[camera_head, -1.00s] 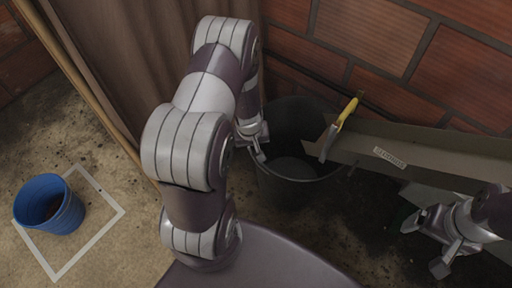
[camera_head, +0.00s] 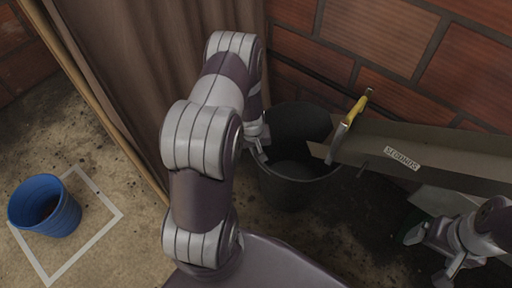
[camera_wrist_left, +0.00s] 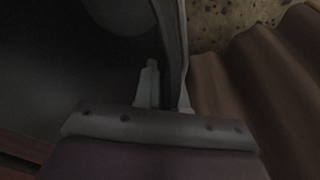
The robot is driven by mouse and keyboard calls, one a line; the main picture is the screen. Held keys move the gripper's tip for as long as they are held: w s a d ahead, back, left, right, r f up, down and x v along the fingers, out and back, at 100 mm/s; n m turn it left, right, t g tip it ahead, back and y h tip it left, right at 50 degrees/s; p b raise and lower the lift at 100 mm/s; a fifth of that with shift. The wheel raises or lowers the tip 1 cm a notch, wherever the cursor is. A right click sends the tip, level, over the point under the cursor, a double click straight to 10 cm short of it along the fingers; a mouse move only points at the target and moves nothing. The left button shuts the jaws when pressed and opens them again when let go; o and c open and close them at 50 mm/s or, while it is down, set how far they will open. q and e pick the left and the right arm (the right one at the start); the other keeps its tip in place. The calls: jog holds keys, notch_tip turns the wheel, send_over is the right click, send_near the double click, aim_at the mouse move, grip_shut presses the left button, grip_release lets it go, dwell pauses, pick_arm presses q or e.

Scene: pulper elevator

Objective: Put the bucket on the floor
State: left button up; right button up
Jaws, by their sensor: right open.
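The black bucket (camera_head: 285,190) stands under the end of a metal chute, against the brick wall. My left gripper (camera_head: 262,144) is at its left rim in the head view. In the left wrist view the two fingers (camera_wrist_left: 166,88) straddle the bucket's wall (camera_wrist_left: 172,45), one inside and one outside, and appear shut on it. A blue bucket (camera_head: 62,215) stands upright on the floor at the left, overlapping a white square outline (camera_head: 105,222). My right gripper (camera_head: 428,255) is open and empty below the chute at the lower right.
The chute (camera_head: 440,152) carries a label and slopes in from the right. A yellow-handled tool (camera_head: 357,108) is at its end above the bucket. A brown curtain (camera_head: 130,60) and wooden pole (camera_head: 95,95) stand left of my arm. Bare floor lies around the outline.

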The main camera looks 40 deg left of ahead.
pick_arm(q)
jog(key=o, duration=0.3)
jog(key=shift+r, duration=0.1)
notch_tip(320, 180, up, 12)
jog(key=s+p, duration=0.2)
jog(key=p, duration=0.6)
jog(key=s+d+r+m, duration=0.4)
jog(key=d+r, duration=0.3)
jog(key=r, duration=0.1)
jog(key=s+d+r+m, duration=0.4)
jog(key=d+r, duration=0.3)
jog(key=r, duration=0.2)
jog(key=shift+s, duration=0.8)
jog(key=shift+r, duration=0.15)
notch_tip(320, 180, up, 40)
jog(key=p, duration=3.9)
jog(key=shift+f, duration=0.2)
